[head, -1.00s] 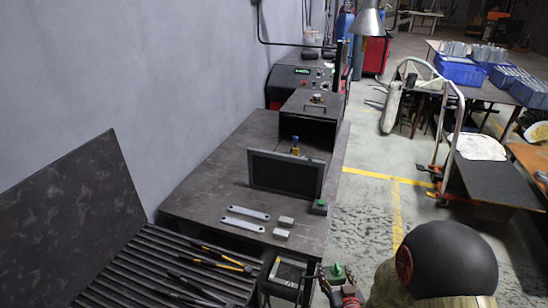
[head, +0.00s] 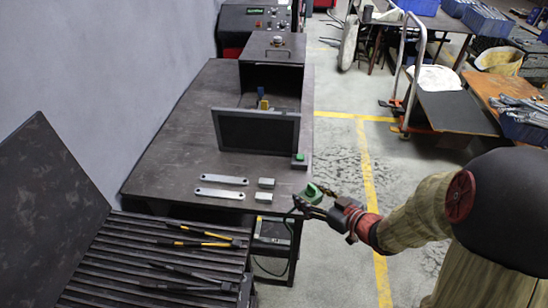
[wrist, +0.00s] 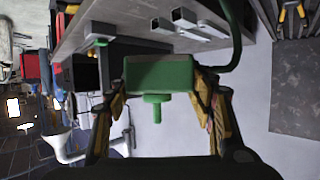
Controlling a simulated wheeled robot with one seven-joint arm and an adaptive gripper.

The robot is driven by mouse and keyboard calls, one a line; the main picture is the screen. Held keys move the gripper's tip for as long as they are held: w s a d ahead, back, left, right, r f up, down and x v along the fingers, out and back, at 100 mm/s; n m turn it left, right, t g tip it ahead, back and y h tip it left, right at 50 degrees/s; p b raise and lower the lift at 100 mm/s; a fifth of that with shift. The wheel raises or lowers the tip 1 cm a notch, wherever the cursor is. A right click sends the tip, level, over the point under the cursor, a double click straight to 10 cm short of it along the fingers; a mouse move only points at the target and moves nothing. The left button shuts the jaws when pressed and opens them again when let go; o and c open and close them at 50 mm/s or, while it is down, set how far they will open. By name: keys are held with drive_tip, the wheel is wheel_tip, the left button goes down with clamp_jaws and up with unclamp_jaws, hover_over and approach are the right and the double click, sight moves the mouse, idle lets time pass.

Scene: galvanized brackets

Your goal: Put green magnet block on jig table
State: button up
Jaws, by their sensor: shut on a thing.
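The green magnet block (head: 312,191) is held in my gripper (head: 308,201), off the right edge of the dark flat-topped table that looks like the jig table (head: 172,140). In the wrist view the green block (wrist: 160,72), with a green knob below it, sits between the two fingers of my gripper (wrist: 158,80), which is shut on it. The table (wrist: 135,22) shows beyond the block there. A second, smaller green-topped block (head: 299,158) stands at the table's right edge beside the dark upright panel.
Two flat metal bars (head: 220,194) and two short square tubes (head: 265,190) lie near the table's front right. A dark upright panel (head: 255,131) stands behind them. A slatted bench (head: 150,262) with several tools is at the front left. Bare table lies left of the bars.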

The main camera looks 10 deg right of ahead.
drive_tip(key=b, duration=0.3)
hover_over(291, 197)
drive_tip(key=s, duration=0.4)
wheel_tip(291, 197, down, 4)
drive_tip(key=w+f, duration=0.1)
drive_tip(key=f, duration=0.1)
drive_tip(key=w+f+b, duration=0.1)
drive_tip(key=shift+w+d+f, duration=0.2)
drive_tip(key=shift+w+d, duration=0.05)
drive_tip(key=shift+w, duration=0.05)
drive_tip(key=shift+w+a+f+b, duration=0.15)
drive_tip(key=shift+w+f+b, duration=0.3)
drive_tip(key=shift+w+f, duration=0.3)
drive_tip(key=shift+f+b, duration=0.85)
drive_tip(key=shift+f, duration=0.7)
drive_tip(key=shift+f, duration=0.1)
drive_tip(key=o, duration=1.8)
drive_tip(key=shift+f, duration=0.1)
drive_tip(key=shift+c, duration=0.2)
